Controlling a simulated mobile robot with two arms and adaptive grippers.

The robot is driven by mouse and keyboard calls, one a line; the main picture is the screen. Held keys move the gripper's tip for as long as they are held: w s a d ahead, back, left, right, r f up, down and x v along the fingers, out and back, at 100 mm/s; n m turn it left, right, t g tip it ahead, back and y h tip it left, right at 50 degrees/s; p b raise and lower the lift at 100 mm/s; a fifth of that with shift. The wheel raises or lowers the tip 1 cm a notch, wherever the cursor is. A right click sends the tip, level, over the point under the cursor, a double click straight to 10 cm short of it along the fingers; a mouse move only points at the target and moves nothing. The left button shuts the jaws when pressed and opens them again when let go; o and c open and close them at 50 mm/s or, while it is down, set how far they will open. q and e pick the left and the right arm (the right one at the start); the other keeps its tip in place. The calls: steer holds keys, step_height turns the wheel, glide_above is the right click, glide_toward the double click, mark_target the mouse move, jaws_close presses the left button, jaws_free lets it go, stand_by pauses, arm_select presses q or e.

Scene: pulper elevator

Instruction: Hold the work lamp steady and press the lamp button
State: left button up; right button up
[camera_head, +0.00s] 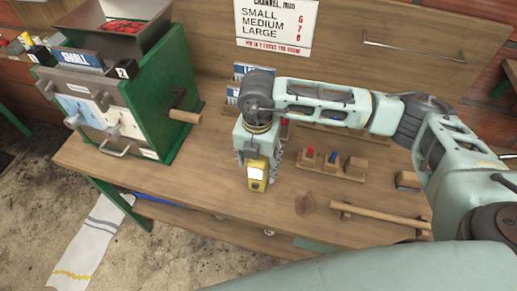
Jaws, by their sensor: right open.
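The work lamp (258,183) is a small yellow block with a bright white face, standing on the wooden bench near its front edge. A small dark spot shows low on its front; I cannot tell whether it is the button. My right gripper (259,162) is directly at the lamp, pointing down, with a finger on each side of its upper part. It is open, and I cannot tell whether the fingers touch the lamp. The gripper hides the lamp's top and back. My left gripper is out of view.
A green machine (172,112) with a hopper and wooden handle stands on the left. A wooden block rack (318,172) with red and blue pieces is right of the lamp. A wooden bar (380,215) lies near the front right. The bench (210,185) is clear left of the lamp.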

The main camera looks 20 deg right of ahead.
mark_target(255, 186)
step_height(255, 186, down, 3)
steer(key=shift+w+d+f+p, duration=0.1)
steer(key=shift+d+f+p, duration=0.05)
steer(key=shift+p, duration=0.25)
steer(key=shift+f, duration=0.25)
steer(key=c, duration=1.4)
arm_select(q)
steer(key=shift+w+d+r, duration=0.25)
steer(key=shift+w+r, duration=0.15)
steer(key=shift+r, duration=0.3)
arm_select(e)
steer(key=shift+c, duration=0.2)
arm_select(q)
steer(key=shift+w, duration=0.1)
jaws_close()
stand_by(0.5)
